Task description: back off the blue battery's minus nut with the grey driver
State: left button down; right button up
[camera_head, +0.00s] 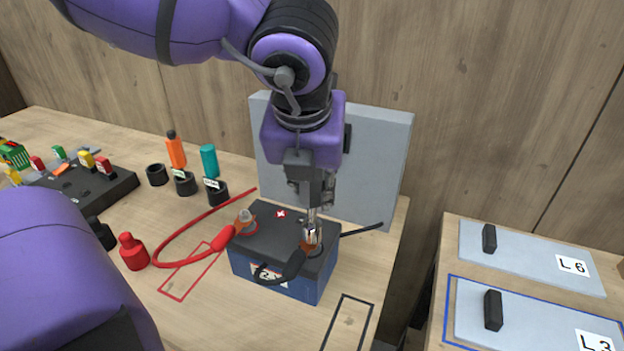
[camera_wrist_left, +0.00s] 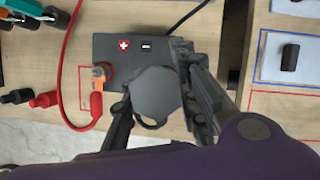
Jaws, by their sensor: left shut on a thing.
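The blue battery (camera_head: 270,280) stands on the wooden bench, with a dark top that also shows in the wrist view (camera_wrist_left: 108,50). My left gripper (camera_head: 314,205) is above its near right corner, shut on the grey driver (camera_wrist_left: 157,93). The driver points down, its lower end (camera_head: 312,233) at the minus post. The minus nut is hidden under it; I cannot tell whether the driver is seated. A black cable lug (camera_head: 290,266) lies at that post. The red lead's lug (camera_head: 245,216) is on the plus post. My right gripper is not in view.
Orange (camera_head: 176,150) and teal (camera_head: 209,160) drivers stand in black cups; another cup (camera_head: 157,175) is empty. A side table with labelled plates (camera_head: 530,258) is right, across a gap.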

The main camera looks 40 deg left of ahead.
pick_arm(q)
jog(key=shift+a, duration=0.1)
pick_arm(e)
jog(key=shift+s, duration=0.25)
pick_arm(q)
jog(key=shift+r, duration=0.65)
jog(key=shift+r+p, duration=0.35)
jog(key=shift+r, duration=0.5)
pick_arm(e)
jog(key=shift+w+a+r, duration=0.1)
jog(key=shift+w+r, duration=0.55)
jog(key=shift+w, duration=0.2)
